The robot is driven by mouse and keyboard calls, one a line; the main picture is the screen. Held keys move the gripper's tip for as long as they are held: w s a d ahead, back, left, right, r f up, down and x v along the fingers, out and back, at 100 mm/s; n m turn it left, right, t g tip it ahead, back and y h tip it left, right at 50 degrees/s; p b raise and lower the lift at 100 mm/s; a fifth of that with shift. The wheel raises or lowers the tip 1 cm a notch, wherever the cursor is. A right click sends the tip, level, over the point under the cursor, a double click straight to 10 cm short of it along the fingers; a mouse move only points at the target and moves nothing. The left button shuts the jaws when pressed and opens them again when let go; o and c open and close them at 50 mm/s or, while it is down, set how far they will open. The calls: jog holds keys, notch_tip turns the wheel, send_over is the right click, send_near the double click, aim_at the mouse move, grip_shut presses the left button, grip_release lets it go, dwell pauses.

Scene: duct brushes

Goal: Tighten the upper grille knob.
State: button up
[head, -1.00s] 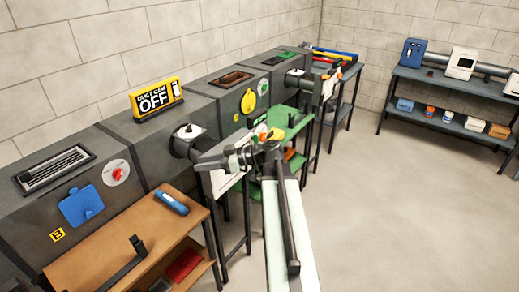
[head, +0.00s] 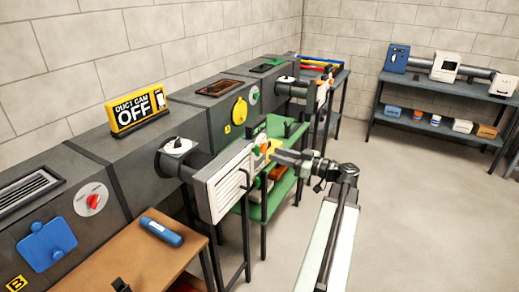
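A white slatted grille (head: 226,186) stands at the end of a short dark duct stub, beside the wooden bench. At its right edge is a small orange knob (head: 257,150) with green and yellow parts close around it. Which of these is the upper knob is too small to tell. My gripper (head: 277,153) is at the right of the grille, its tip pointing left at the knob area. It overlaps or nearly overlaps the yellow part in the picture; contact cannot be told. The fingers are too small to show whether they are open or shut.
A blue object (head: 161,231) lies on the wooden bench (head: 135,262). A green shelf stand (head: 286,190) is behind my gripper. Clear floor (head: 420,210) lies to the right.

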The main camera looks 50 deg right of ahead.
aim_at(257, 150)
jog(key=x, duration=0.7)
jog(key=shift+w, duration=0.15)
jog(key=shift+d, duration=0.1)
grip_shut()
